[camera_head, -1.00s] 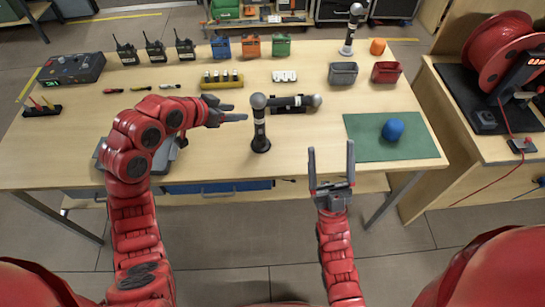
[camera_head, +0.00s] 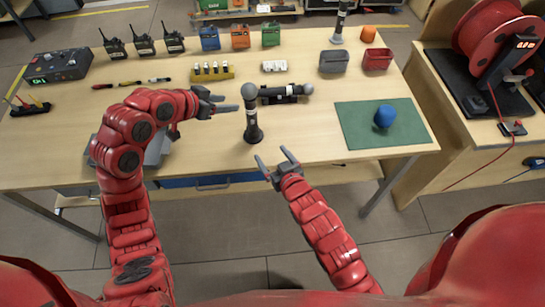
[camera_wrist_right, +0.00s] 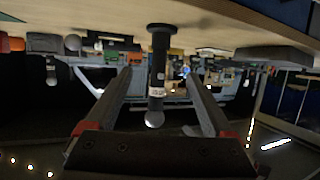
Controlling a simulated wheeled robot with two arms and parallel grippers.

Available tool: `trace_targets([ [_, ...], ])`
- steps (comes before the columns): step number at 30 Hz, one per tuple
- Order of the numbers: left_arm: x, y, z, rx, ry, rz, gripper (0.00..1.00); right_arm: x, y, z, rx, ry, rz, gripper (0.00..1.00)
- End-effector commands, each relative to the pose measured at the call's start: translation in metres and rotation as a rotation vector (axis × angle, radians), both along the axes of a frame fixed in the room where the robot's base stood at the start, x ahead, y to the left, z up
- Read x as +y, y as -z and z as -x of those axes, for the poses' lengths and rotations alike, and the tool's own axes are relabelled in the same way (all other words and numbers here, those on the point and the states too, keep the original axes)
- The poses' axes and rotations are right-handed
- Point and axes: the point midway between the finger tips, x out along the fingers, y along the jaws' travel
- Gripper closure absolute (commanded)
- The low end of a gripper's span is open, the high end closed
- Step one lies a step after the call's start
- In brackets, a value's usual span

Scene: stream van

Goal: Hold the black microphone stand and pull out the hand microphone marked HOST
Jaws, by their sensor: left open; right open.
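A black stand (camera_head: 253,134) stands upright near the front middle of the table, with a hand microphone (camera_head: 249,92) upright in it, grey head up. The microphone has a pale label, too small to read. In the right wrist view the picture is upside down and the microphone (camera_wrist_right: 154,117) hangs between my finger lines, farther off. My left gripper (camera_head: 230,102) is open, just left of the microphone, its fingers pointing at it without visible contact. My right gripper (camera_head: 271,155) is open and empty at the table's front edge, below and right of the stand.
Another microphone (camera_head: 285,91) lies in a dark cradle just behind the stand. A further microphone on a stand (camera_head: 339,24) is at the back right. A green mat (camera_head: 365,130) with a blue ball (camera_head: 384,116) lies right. Bins and radios stand farther back.

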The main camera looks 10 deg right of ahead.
Motion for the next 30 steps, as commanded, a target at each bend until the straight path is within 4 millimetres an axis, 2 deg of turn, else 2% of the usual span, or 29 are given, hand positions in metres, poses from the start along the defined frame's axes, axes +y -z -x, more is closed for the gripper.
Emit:
trace_targets([
  [4, 0.0, 0.0, 0.0, 0.0, 0.0, 0.0, 0.5, 0.002, 0.007, -0.001, 0.032, -0.001, 0.013, 0.13],
  [8, 0.0, 0.0, 0.0, 0.0, 0.0, 0.0, 0.5, 0.007, 0.014, -0.016, 0.032, -0.001, 0.013, 0.13],
  [21, 0.0, 0.0, 0.0, 0.0, 0.0, 0.0, 0.5, 0.032, 0.045, -0.092, 0.029, -0.001, 0.011, 0.13],
  [30, 0.0, 0.0, 0.0, 0.0, 0.0, 0.0, 0.5, 0.045, 0.064, -0.133, 0.03, -0.001, 0.012, 0.13],
])
